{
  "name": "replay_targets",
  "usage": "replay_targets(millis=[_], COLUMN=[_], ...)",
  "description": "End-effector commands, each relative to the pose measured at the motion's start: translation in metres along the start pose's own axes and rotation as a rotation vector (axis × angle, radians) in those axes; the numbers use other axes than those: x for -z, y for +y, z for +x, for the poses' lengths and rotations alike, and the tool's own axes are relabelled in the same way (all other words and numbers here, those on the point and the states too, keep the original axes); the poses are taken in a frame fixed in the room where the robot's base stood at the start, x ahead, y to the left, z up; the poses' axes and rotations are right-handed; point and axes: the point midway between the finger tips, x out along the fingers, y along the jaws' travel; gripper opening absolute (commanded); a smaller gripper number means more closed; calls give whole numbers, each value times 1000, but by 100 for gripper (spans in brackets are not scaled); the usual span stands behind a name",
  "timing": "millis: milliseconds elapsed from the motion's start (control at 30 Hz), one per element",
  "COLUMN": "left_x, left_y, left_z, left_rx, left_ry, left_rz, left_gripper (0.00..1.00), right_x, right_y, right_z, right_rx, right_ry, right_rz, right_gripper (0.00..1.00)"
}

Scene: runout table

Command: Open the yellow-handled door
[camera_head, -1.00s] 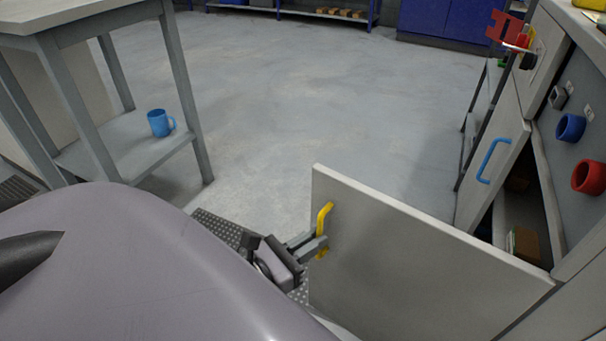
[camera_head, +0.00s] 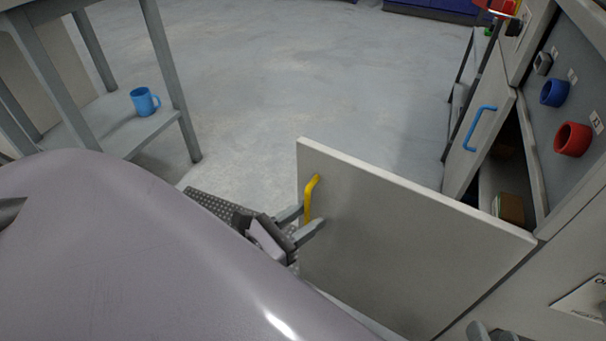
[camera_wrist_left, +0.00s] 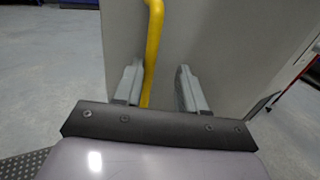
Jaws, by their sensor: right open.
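The door (camera_head: 400,240) is a pale panel swung wide out from the cabinet, with a yellow handle (camera_head: 310,198) near its free edge. My left gripper (camera_head: 304,218) is open at the handle. In the left wrist view its two fingers (camera_wrist_left: 160,88) stand apart, with the yellow handle (camera_wrist_left: 152,50) between them, close to the left finger. The door face lies right behind the fingers. My right gripper (camera_head: 492,333) shows only as grey fingertips at the bottom edge, near the cabinet front; it is open and nothing shows in it.
The cabinet has a second door with a blue handle (camera_head: 480,128), standing ajar, and blue (camera_head: 554,92) and red (camera_head: 573,139) knobs. A box (camera_head: 509,208) sits inside. A bench at left holds a blue mug (camera_head: 145,101). The floor beyond the door is clear.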

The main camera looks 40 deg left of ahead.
Motion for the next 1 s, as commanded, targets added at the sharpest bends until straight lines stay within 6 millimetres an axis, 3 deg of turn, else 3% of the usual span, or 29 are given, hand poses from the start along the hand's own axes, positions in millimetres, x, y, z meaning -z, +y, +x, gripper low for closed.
replay_targets(millis=[233, 700, 1000], left_x=[0, 0, 0], left_y=[0, -1, -1], left_z=[-8, -66, -71], left_rx=[1, 0, 1], left_ry=[0, 1, 0], left_rz=[-2, -2, 0], left_gripper=[38, 38, 38], right_x=[0, 2, 2], right_y=[0, 0, 0], right_z=[0, 0, 0], right_rx=[0, -2, -1], right_ry=[1, 7, 6], right_rz=[-1, -6, -4], right_gripper=[47, 47, 47])
